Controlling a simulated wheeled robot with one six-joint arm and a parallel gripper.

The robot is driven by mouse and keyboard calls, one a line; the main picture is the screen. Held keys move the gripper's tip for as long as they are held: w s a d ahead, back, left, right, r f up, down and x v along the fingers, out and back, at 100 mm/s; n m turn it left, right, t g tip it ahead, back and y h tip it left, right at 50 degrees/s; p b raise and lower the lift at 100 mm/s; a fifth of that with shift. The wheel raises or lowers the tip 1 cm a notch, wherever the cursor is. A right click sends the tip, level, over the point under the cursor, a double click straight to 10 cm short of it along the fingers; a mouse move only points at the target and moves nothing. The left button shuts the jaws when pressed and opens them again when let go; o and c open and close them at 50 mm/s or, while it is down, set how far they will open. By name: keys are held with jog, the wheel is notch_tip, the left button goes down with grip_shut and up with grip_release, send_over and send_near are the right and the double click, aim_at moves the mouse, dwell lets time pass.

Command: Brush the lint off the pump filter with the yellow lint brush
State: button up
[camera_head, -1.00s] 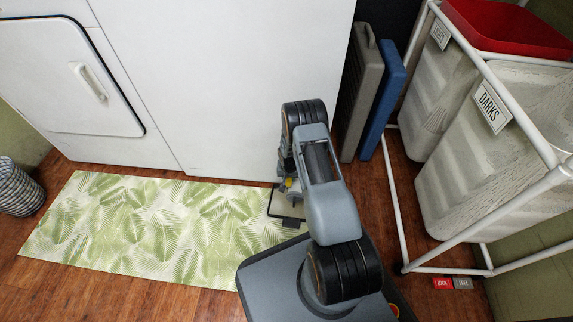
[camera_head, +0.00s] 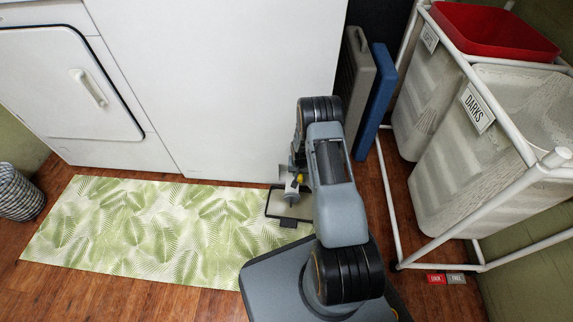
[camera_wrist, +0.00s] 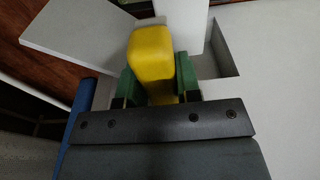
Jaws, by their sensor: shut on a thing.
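My gripper (camera_wrist: 160,82) is shut on the yellow lint brush (camera_wrist: 151,52); its green fingers press on both sides of the yellow body. In the head view a small yellow bit of the brush (camera_head: 300,178) shows beside my arm, low in front of the white machine (camera_head: 225,90). In the wrist view a rectangular recess (camera_wrist: 226,50) opens in a white face, just right of the brush. A white panel (camera_wrist: 80,30) sticks out to the left. I cannot make out the pump filter or any lint; the brush's working end is hidden.
A dark-rimmed, tray-like thing (camera_head: 272,213) lies on the leaf-print mat (camera_head: 130,235), below my gripper. Grey (camera_head: 352,95) and blue (camera_head: 376,100) folded boards stand close right of the arm. A white-framed laundry sorter (camera_head: 425,235) fills the right side. A checked basket (camera_head: 18,195) stands far left.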

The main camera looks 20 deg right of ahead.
jog(key=shift+r+p, duration=1.05)
jog(key=shift+r, duration=0.8)
